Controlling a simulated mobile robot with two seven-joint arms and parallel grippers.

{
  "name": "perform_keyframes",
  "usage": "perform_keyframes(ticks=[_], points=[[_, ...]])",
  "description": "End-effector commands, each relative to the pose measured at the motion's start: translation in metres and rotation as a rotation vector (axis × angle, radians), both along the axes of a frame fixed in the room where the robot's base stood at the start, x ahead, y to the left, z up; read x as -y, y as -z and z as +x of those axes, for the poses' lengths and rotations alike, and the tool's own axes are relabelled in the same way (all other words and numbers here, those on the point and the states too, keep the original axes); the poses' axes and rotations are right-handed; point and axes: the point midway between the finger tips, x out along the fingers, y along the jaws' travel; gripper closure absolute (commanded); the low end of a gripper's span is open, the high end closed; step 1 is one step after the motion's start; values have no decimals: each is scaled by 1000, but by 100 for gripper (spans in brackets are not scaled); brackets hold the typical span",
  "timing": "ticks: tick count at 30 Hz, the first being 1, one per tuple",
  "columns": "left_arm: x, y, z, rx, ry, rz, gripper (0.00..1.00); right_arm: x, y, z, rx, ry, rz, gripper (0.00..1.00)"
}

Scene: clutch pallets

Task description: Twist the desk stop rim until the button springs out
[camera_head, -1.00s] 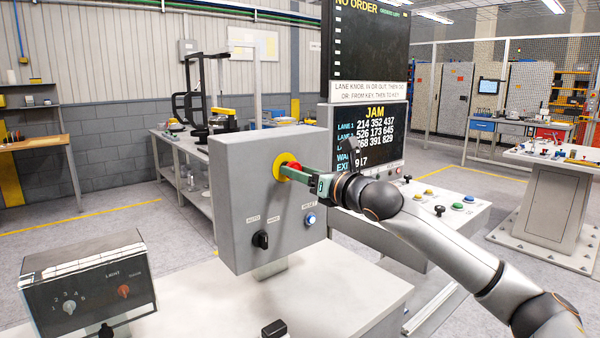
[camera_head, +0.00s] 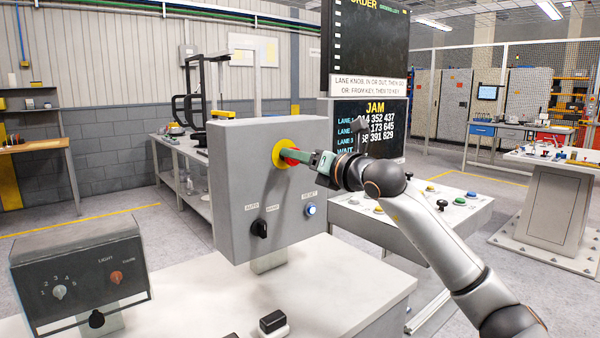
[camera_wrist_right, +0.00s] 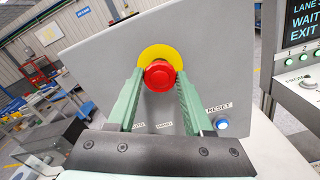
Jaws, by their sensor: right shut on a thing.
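The red stop button (camera_head: 288,153) sits on a yellow round plate (camera_head: 279,144) on the front of a grey box (camera_head: 236,177). My right gripper (camera_head: 292,155) reaches it from the right. In the right wrist view, its green fingers (camera_wrist_right: 160,78) lie on either side of the red button (camera_wrist_right: 159,77), shut on its rim. The yellow plate (camera_wrist_right: 160,51) shows behind the button. I cannot tell from these views how far the rim is turned or whether the button is out. My left gripper is not in view.
Below the button, the box carries a black selector (camera_head: 260,228) and a lit blue reset button (camera_head: 311,209). A dark control box (camera_head: 80,270) stands at left on the white desk (camera_head: 350,285). A screen reading JAM (camera_head: 368,130) stands behind my right arm.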

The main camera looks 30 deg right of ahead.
Motion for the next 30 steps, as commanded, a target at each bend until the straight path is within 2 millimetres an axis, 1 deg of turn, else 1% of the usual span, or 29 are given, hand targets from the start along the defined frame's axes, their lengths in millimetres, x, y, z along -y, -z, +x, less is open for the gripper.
perform_keyframes(ticks=[1,6,15,24,30], points=[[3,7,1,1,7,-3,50,-1,4,0,0,-2,40,100],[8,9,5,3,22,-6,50,0,2,0,-12,0,166,100],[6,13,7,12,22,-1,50,1,1,0,-26,0,321,100],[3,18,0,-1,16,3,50,1,0,0,-31,2,374,100],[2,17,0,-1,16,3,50,1,0,0,-30,2,376,100]])
